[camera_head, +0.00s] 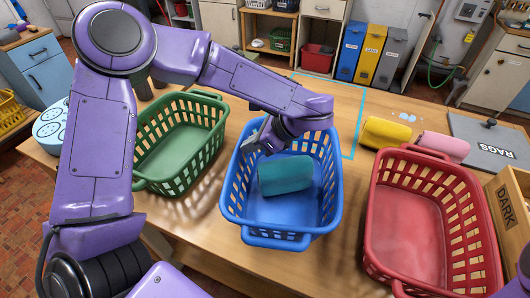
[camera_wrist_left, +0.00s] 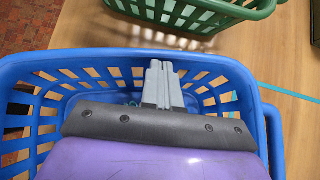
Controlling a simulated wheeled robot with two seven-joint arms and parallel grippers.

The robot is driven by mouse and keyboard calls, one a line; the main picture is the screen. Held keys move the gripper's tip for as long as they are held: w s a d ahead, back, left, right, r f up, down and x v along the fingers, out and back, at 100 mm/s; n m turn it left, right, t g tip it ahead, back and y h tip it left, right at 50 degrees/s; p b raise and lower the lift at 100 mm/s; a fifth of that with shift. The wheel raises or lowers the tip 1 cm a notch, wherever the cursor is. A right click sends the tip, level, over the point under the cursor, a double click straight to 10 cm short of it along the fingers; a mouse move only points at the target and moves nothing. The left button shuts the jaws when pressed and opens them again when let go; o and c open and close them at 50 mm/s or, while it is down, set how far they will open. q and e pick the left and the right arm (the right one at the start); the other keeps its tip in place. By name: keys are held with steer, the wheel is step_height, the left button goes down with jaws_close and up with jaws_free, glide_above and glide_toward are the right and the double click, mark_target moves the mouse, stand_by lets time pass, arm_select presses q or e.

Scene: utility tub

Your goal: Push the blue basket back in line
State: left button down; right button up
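The blue basket (camera_head: 283,239) stands upright on the wooden table between the green and red baskets, with a rolled teal towel (camera_head: 286,175) inside. A light-blue outline (camera_head: 357,125) on the tabletop shows behind and to the right of it. The basket sits nearer the front than the outline's far edge. My left gripper (camera_head: 258,138) reaches down inside the basket near its left wall. In the left wrist view its grey fingers (camera_wrist_left: 163,85) are together, close to the blue wall (camera_wrist_left: 218,65); I cannot tell whether they touch it. My right gripper is out of view.
A green basket (camera_head: 140,183) stands left and a red basket (camera_head: 377,235) right. A yellow roll (camera_head: 386,133), a pink roll (camera_head: 444,146), a grey RAGS panel (camera_head: 490,140) and a DARK box (camera_head: 508,205) lie toward the right. Bare table shows behind the blue basket.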

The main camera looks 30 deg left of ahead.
arm_select(q)
steer(key=shift+s+a, duration=0.15)
steer(key=shift+a, duration=0.05)
steer(key=p+v, duration=0.3)
steer(key=v, duration=0.7)
steer(key=shift+r, duration=0.25)
steer(key=shift+d, duration=0.1)
